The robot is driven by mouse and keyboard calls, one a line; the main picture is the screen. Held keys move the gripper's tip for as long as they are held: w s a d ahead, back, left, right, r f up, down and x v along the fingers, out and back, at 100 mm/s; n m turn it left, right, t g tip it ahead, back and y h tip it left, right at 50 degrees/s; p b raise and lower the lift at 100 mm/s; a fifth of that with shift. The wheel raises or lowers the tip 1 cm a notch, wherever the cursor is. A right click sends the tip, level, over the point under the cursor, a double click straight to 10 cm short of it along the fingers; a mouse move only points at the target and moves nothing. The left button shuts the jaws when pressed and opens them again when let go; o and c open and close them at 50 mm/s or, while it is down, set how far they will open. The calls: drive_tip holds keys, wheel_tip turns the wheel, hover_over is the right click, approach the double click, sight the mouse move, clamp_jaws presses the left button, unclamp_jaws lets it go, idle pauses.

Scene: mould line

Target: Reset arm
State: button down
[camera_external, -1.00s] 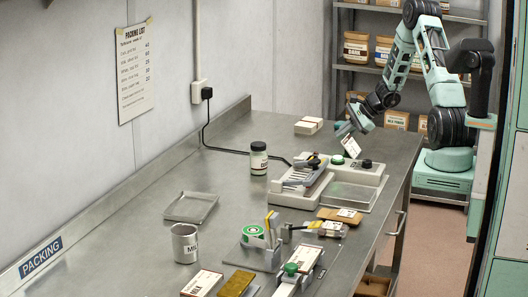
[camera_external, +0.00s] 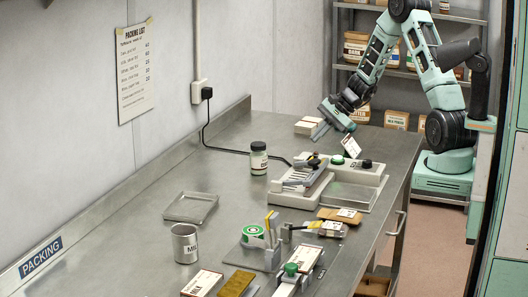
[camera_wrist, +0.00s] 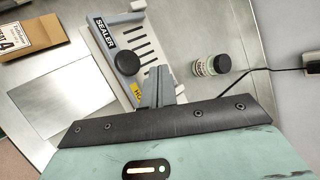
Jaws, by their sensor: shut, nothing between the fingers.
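My gripper (camera_external: 321,132) is above the far part of the steel table (camera_external: 225,160) in the external view. Its fingers point down and to the left. In the wrist view my gripper (camera_wrist: 158,88) shows its fingers together with nothing between them. The sealer (camera_external: 305,182) is on the table below and in front of my gripper. It also shows in the wrist view (camera_wrist: 125,62), with a black knob and a slotted face, beyond the fingertips.
A jar (camera_external: 259,158) stands left of the sealer, near a black cable. A small box (camera_external: 306,126) lies behind the gripper. Shelves stand behind my arm.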

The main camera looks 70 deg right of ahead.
drive_tip(key=s+a+r+n+g+b, duration=0.1)
drive_tip(key=s+a+n+g, duration=0.2)
drive_tip(key=a, duration=0.7)
drive_tip(key=s+a+r+n+g+y, duration=0.1)
drive_tip(key=s+a+r+n, duration=0.1)
drive_tip(key=a+n, duration=0.55)
drive_tip(key=s+a+r+n+g+b, duration=0.1)
drive_tip(key=s+a+n+g, duration=0.15)
drive_tip(key=a, duration=0.95)
drive_tip(key=s+a+n+h, duration=0.2)
drive_tip(key=s+a+n, duration=0.2)
drive_tip(key=s+n, duration=0.3)
drive_tip(key=s+a+n+h+b, duration=0.1)
drive_tip(key=s+a+n+h, duration=0.2)
drive_tip(key=s+n, duration=0.4)
drive_tip(key=s+a, duration=0.1)
drive_tip(key=s, duration=0.4)
drive_tip(key=shift+s+a+r+g+b, duration=0.3)
drive_tip(key=shift+a+r+g, duration=0.05)
drive_tip(key=shift+a+r, duration=0.05)
